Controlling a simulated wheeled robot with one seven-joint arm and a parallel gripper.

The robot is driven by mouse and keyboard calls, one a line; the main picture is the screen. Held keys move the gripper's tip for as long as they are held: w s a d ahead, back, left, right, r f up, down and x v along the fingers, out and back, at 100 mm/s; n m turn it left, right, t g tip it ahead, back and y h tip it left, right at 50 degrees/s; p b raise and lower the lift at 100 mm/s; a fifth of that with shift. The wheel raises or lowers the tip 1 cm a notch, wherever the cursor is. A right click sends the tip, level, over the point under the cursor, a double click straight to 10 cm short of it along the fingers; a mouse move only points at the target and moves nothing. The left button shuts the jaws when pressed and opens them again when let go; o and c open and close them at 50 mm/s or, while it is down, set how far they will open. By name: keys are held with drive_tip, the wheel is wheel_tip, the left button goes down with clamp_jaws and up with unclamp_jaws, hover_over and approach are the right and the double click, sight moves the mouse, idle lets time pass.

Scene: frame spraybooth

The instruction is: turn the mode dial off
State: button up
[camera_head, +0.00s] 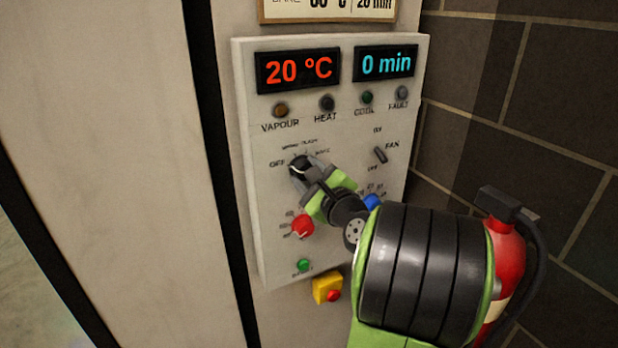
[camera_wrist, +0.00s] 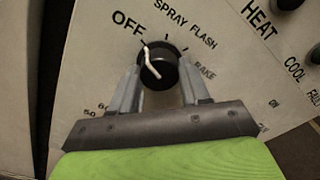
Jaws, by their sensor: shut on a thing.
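The mode dial (camera_head: 299,165) is a black round knob at the left of the grey control panel (camera_head: 258,215), with OFF, SPRAY, FLASH and BAKE printed around it. In the wrist view the dial (camera_wrist: 158,70) has a white pointer line aimed to the upper left, close to the OFF mark. My gripper (camera_head: 306,173) is shut on the dial. In the wrist view its fingers (camera_wrist: 160,85) stand on either side of the knob. The fingers and hand hide part of the dial's lower right in the head view.
A red knob (camera_head: 302,226), green button (camera_head: 303,265) and yellow box with a red button (camera_head: 327,290) sit below. The FAN switch (camera_head: 380,155) and blue knob (camera_head: 373,202) are to the right. A red extinguisher (camera_head: 508,260) stands at the right, behind my arm.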

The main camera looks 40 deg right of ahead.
idle(0.4)
drive_tip(key=o, duration=1.1)
drive_tip(key=shift+c, duration=0.2)
drive_tip(key=b+v, duration=0.4)
drive_tip(key=v, duration=1.2)
drive_tip(key=shift+w, duration=0.15)
